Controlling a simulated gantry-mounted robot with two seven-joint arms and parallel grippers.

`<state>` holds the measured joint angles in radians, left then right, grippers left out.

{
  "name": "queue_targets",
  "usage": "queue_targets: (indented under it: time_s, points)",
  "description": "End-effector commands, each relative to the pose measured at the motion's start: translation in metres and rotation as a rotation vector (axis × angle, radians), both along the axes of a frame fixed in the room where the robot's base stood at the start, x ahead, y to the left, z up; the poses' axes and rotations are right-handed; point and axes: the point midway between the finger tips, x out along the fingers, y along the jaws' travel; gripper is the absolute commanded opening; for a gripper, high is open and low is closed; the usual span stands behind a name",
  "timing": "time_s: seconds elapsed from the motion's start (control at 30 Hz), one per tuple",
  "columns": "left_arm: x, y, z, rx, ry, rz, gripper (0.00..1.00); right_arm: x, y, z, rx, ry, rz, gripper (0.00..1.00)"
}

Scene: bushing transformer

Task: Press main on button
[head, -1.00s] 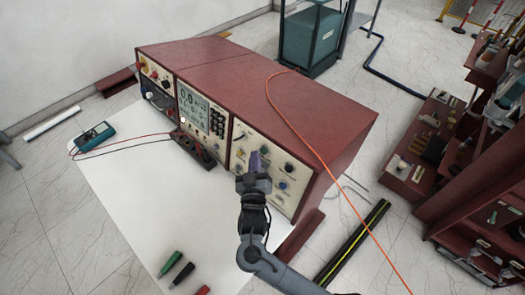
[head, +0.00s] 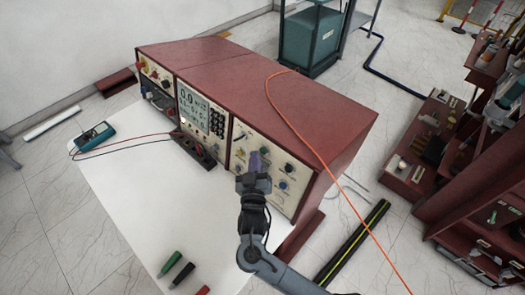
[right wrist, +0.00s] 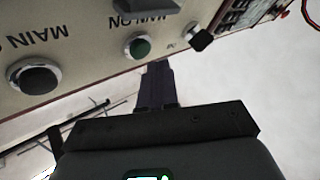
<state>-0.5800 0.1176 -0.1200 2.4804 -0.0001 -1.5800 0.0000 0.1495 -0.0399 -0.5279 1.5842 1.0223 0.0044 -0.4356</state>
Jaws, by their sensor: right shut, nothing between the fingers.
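The main on button is a green round button in a metal ring (right wrist: 138,46), beside the upside-down "MAIN ON" label in the right wrist view. A larger black button (right wrist: 36,78) with a partly cut-off "MAIN O" label sits to its left. Both are on the cream front panel of the red console (head: 310,95). My right gripper (head: 256,160) is shut and empty in front of the right-hand panel. In the right wrist view its fingertips (right wrist: 156,66) lie just below and right of the green button. Contact cannot be told. My left gripper is not in view.
An orange cable (head: 325,165) drapes over the console's right side. A teal meter (head: 93,135) with leads lies on the white table top (head: 130,195). A red shelf (head: 475,165) stands right.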

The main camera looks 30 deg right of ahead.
Motion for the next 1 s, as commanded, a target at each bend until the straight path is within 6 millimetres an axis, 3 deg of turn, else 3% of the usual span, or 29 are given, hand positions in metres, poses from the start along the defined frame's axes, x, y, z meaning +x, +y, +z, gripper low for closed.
queue_targets:
  time_s: [1.0]
  points:
    - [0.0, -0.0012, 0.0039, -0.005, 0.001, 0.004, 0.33, 0.0028, -0.008, -0.0021, -0.001, 0.0, 0.0, 0.0]
